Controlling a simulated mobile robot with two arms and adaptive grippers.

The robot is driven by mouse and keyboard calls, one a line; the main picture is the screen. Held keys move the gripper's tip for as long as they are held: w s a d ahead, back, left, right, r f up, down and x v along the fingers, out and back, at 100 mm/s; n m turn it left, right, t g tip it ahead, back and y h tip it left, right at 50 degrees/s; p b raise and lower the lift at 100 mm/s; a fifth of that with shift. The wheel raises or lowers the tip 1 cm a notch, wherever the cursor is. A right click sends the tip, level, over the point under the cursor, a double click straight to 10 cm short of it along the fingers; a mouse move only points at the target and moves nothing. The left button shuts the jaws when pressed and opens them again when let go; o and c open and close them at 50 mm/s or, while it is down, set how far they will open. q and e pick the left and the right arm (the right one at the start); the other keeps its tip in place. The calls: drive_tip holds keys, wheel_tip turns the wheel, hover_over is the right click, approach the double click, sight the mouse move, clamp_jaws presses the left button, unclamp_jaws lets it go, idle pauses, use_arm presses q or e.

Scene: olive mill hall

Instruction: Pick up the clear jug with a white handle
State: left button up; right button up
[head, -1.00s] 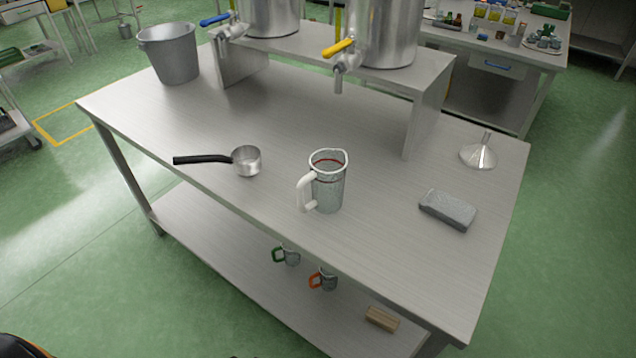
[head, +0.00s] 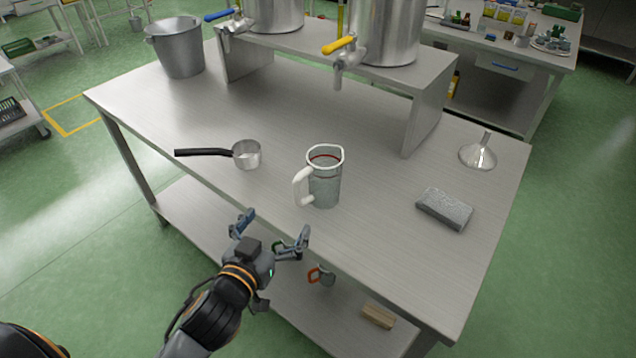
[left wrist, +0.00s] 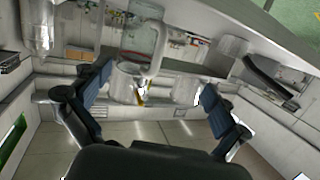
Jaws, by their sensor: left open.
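The clear jug (head: 326,185) with a white handle (head: 299,187) stands upright on the steel table, near its front edge. Its handle points left, and a red line runs round it below the rim. My left gripper (head: 275,230) is open and empty, in front of and below-left of the jug in the head view, apart from it. In the left wrist view the jug (left wrist: 144,42) shows at the top, beyond the gap between the open fingers (left wrist: 155,82). My right gripper is not in view.
A saucepan (head: 247,155) with a black handle lies left of the jug. A grey block (head: 445,208) and a metal funnel (head: 478,156) are to the right. A bucket (head: 178,50) and a raised stand (head: 430,105) with tapped tanks are behind. An orange-handled mug (head: 327,277) is on the lower shelf.

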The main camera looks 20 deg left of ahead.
sight(317, 167)
use_arm(q)
drive_tip(key=w+d+r+h, duration=0.1)
drive_tip(key=w, duration=0.2)
drive_tip(key=w+d+r+m+t+p, duration=0.1)
drive_tip(key=w, duration=0.2)
drive_tip(key=w+d+r+t+h, duration=0.1)
drive_tip(key=w+r, duration=0.1)
drive_tip(key=shift+w+d+h+p, duration=0.3)
drive_tip(key=shift+w+d+p, duration=0.05)
drive_tip(key=shift+w+p, duration=0.05)
drive_tip(key=w, duration=0.1)
drive_tip(key=w+p, duration=0.1)
drive_tip(key=w, duration=0.3)
drive_tip(key=shift+w+d+r+p, duration=0.15)
drive_tip(key=shift+d+r+p, duration=0.1)
drive_tip(key=shift+p, duration=0.15)
drive_tip(key=shift+w+f, duration=0.1)
drive_tip(key=shift+w, duration=0.25)
drive_tip(key=shift+s, duration=0.1)
drive_tip(key=shift+c, duration=0.4)
drive_tip(key=c, duration=1.4)
drive_tip(key=shift+c, duration=0.7)
